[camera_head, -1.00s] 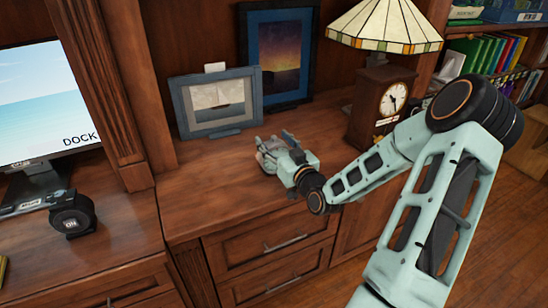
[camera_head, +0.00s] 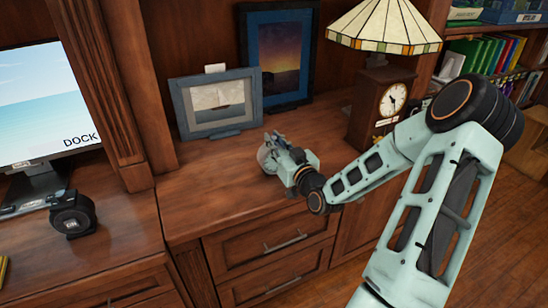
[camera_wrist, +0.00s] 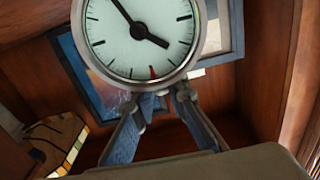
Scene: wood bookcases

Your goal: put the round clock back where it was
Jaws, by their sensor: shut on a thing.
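The round clock (camera_wrist: 140,40) has a silver rim, a pale face and dark hands. It fills the top middle of the wrist view, cut off by the upper edge. In the head view only part of its silver rim (camera_head: 264,157) shows, at the left of my gripper (camera_head: 277,152). My gripper (camera_wrist: 165,95) is shut on the clock, with both fingers at its rim. The clock is over the wooden cabinet top (camera_head: 220,190), close to it; I cannot tell whether it touches.
A framed sailboat picture (camera_head: 216,103) and a blue-framed sunset picture (camera_head: 283,55) stand behind. A wooden pendulum clock (camera_head: 380,105) and a stained-glass lamp (camera_head: 385,27) stand to the right. A black round device (camera_head: 73,213) sits on the left desk. The cabinet top's front left is clear.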

